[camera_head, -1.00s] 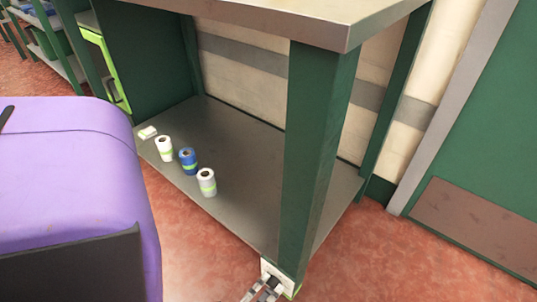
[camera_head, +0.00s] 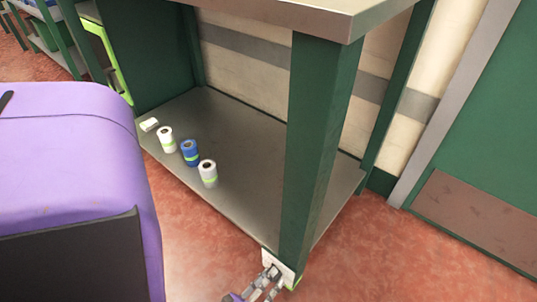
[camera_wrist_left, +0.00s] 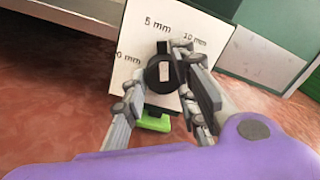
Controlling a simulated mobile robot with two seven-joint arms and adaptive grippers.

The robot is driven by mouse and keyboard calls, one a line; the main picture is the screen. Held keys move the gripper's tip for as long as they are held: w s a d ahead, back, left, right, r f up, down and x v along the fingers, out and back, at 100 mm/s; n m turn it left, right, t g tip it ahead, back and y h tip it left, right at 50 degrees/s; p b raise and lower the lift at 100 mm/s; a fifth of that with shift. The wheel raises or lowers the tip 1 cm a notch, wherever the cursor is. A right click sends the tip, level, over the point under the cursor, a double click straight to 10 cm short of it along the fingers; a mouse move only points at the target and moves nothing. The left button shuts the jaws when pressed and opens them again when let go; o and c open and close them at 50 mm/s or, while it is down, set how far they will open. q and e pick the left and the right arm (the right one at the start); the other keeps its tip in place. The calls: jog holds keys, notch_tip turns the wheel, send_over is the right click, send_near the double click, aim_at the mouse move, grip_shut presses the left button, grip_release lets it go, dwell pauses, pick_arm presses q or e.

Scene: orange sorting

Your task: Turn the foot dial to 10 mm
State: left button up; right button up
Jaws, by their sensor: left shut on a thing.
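The foot dial (camera_wrist_left: 164,71) is a black round knob on a white plate (camera_wrist_left: 136,38) marked 0 mm at left, 5 mm at top and 10 mm at upper right. A black tab on its top points up, close to the 5 mm mark. The plate also shows at the foot of the green table leg in the head view (camera_head: 269,257). My left gripper (camera_wrist_left: 168,82) is shut on the dial, one finger on each side of it. It also shows in the head view (camera_head: 273,272), low at the leg. My right gripper is out of view.
A green block (camera_wrist_left: 153,122) sits below the dial. The dark-green table leg (camera_head: 312,150) rises above the plate. Several rolls, including a blue one (camera_head: 190,152), stand on the lower shelf (camera_head: 235,140). Red floor (camera_head: 390,255) is open to the right.

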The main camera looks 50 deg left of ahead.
pick_arm(q)
jog(key=m+p, duration=0.1)
jog(key=m, duration=0.5)
jog(key=a+m+p, duration=0.1)
jog(key=m, duration=0.3)
jog(key=shift+a+r+p, duration=0.1)
jog(key=shift+r+p, duration=0.2)
jog(key=shift+p, duration=0.05)
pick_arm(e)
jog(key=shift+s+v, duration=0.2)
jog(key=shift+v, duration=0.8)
pick_arm(q)
jog(key=shift+m, duration=0.3)
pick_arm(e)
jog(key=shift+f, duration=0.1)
pick_arm(q)
jog(key=shift+s, duration=0.1)
jog(key=o, duration=1)
jog(key=shift+d, duration=0.25)
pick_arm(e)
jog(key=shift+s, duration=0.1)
pick_arm(q)
jog(key=v, duration=0.7)
jog(key=shift+s, duration=0.25)
